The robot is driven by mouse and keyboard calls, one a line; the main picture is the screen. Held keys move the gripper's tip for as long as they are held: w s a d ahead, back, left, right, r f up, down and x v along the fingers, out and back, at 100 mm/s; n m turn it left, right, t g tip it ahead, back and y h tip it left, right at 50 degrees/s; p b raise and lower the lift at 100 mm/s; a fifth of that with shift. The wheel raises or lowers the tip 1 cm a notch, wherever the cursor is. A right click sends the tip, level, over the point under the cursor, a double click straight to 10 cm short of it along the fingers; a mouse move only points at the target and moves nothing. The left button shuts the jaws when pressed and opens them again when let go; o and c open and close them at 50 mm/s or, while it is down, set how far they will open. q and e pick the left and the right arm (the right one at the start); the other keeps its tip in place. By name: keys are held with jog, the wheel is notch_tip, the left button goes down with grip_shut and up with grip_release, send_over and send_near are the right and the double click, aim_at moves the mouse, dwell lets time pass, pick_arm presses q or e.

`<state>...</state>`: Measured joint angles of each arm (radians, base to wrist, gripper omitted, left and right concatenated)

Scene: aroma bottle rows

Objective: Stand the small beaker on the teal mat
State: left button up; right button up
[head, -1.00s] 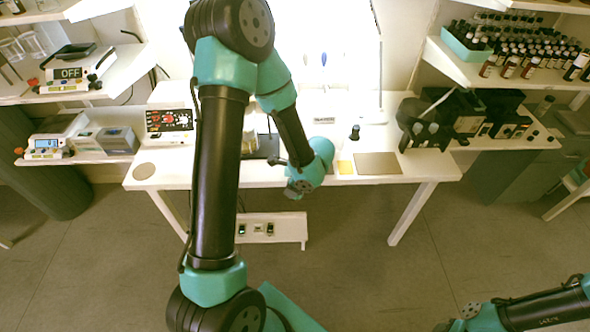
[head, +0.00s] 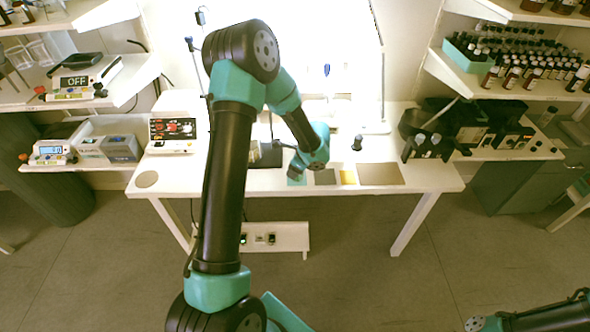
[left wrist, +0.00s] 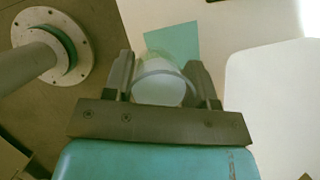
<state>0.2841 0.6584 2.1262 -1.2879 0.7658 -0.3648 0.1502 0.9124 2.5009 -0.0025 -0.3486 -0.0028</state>
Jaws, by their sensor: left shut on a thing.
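The small clear beaker (left wrist: 160,88) is between the two fingers of my left gripper (left wrist: 163,72) in the left wrist view, and the gripper is shut on it. The teal mat (left wrist: 180,40) shows behind and partly under the beaker's outline. I cannot tell whether the beaker touches it. In the head view the teal mat (head: 296,180) lies at the table's front edge, just left of my left wrist. My left gripper's fingers and the beaker are hidden there. My right gripper is not in view; only part of that arm shows at the lower right.
A round coaster (head: 146,179) lies at the table's left end.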

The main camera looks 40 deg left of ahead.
pick_arm(q)
jog(key=shift+w+a, duration=0.7)
jog(key=shift+w, duration=0.15)
jog(key=shift+f, duration=0.1)
jog(key=shift+w+a, duration=0.2)
jog(key=shift+w+f, duration=0.1)
jog(key=shift+f, duration=1.7)
jog(key=o, duration=1)
jog(key=shift+f, duration=0.1)
jog(key=shift+c, duration=0.2)
